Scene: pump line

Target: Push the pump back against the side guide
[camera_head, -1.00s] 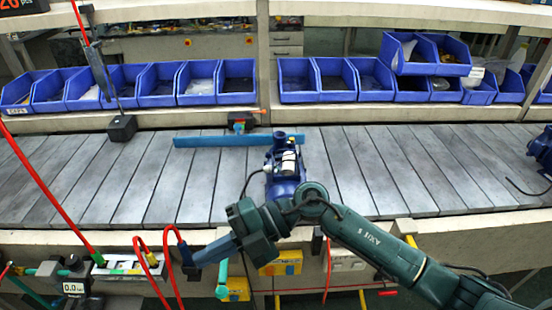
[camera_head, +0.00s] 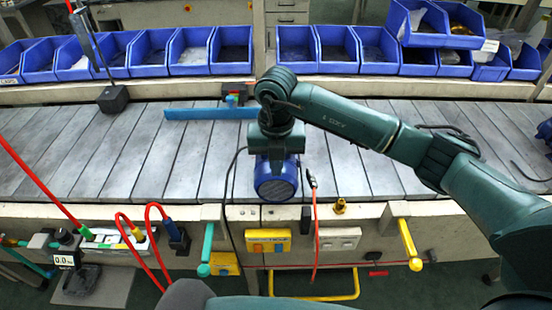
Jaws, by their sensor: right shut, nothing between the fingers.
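The blue pump (camera_head: 277,182) sits on the slatted grey conveyor (camera_head: 345,165), its round motor end toward the front edge. Its upper and rear parts are hidden behind my right gripper. The blue side guide (camera_head: 208,113) is a straight bar along the far side of the conveyor; its right end runs behind my arm. My right gripper (camera_head: 276,146), dark green, points down over the pump. It is shut and empty; its fingertips are hard to make out, and I cannot tell whether they touch the pump. My left gripper is not in view.
Blue bins (camera_head: 190,52) line the shelf behind the conveyor. A black hanging pendant (camera_head: 112,98) is at the left. Red hoses, a yellow switch box (camera_head: 268,240) and a yellow handle (camera_head: 411,244) are along the front. Another blue unit (camera_head: 545,132) is at the right edge.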

